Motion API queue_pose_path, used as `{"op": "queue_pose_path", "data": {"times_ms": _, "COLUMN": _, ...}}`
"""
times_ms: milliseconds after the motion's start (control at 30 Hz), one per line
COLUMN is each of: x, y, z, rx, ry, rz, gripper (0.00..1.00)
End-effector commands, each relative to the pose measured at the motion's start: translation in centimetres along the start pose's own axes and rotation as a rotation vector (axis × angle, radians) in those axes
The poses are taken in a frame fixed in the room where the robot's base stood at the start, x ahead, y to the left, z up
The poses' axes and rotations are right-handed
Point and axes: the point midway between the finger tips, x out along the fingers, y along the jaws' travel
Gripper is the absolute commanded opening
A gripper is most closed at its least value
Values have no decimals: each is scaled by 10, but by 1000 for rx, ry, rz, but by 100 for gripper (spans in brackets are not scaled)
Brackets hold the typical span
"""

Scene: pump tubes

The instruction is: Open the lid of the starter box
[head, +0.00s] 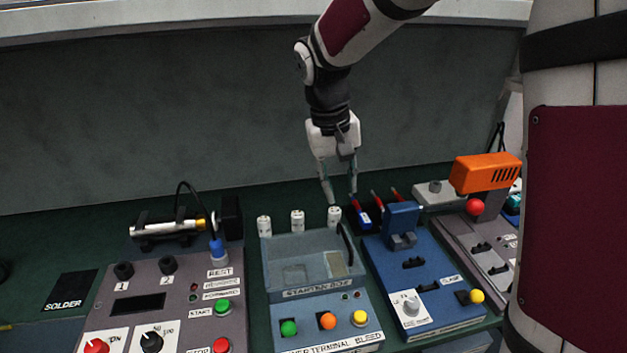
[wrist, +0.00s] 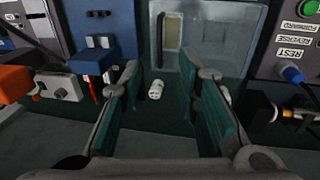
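The starter box (head: 310,275) stands at the centre of the bench in the head view, with its name on the front edge. Its blue-grey upper part looks like a clear or hollow cover, with a dark curved handle (head: 345,240) at its right side. I cannot tell clearly how the lid sits. In the wrist view the box (wrist: 222,45) is at the top, right of centre. My gripper (head: 340,190) is open and empty, pointing down behind the box's back right corner. Its two fingers (wrist: 168,78) are apart, with a white cap (wrist: 155,89) showing between them.
Several white caps (head: 298,221) line the box's back edge. A blue panel (head: 425,290) with an upright block (head: 402,218) stands close on the right. A grey control panel (head: 165,300) is on the left. An orange tool (head: 485,172) is further right.

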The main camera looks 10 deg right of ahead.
Motion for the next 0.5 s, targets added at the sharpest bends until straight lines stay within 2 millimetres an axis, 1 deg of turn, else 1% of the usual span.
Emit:
{"op": "queue_pose_path", "data": {"times_ms": 33, "x": 8, "y": -5, "z": -7, "rx": -4, "ry": -14, "rz": 8, "gripper": 30}}
{"op": "queue_pose_path", "data": {"times_ms": 100, "x": 15, "y": -8, "z": -14, "rx": -5, "ry": -25, "rz": 17, "gripper": 30}}
{"op": "queue_pose_path", "data": {"times_ms": 200, "x": 22, "y": -10, "z": -19, "rx": -6, "ry": -33, "rz": 25, "gripper": 30}}
{"op": "queue_pose_path", "data": {"times_ms": 367, "x": 32, "y": -11, "z": -20, "rx": -6, "ry": -37, "rz": 28, "gripper": 30}}
{"op": "queue_pose_path", "data": {"times_ms": 500, "x": 54, "y": -10, "z": -18, "rx": -6, "ry": -40, "rz": 27, "gripper": 30}}
